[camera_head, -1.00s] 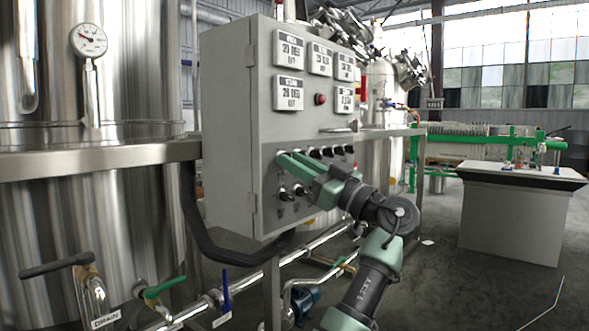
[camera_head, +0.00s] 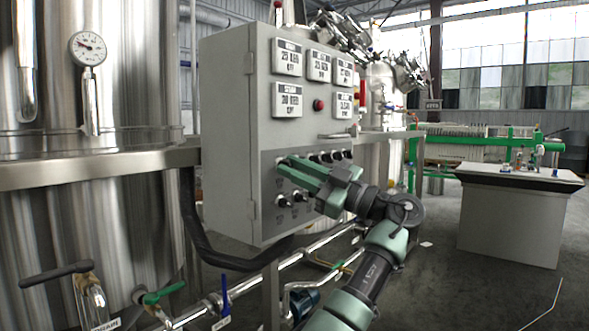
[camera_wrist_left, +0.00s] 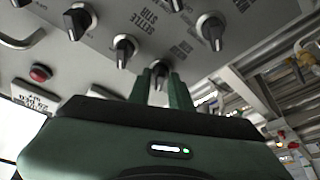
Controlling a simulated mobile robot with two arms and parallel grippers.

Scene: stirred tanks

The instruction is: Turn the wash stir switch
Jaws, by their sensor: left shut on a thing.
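The grey control cabinet (camera_head: 228,130) carries rows of black rotary switches on its front panel. My left gripper (camera_head: 287,165) is at the left end of the upper switch row. In the left wrist view, the two green fingers (camera_wrist_left: 165,88) are shut on a black rotary switch (camera_wrist_left: 160,69). I cannot read a label for this switch. Other switches stand around it, among them one at the left (camera_wrist_left: 125,50) and one at the right (camera_wrist_left: 212,30). A "SETTLE STIR" label (camera_wrist_left: 148,18) is legible between switches. My right gripper is not in view.
Display plates and a red button (camera_head: 319,104) are above the switches, with a metal handle (camera_head: 335,136) jutting out. A steel tank (camera_head: 90,210) with a gauge stands left. Pipes and valves run below. A white-topped bench (camera_head: 520,175) stands right, past open floor.

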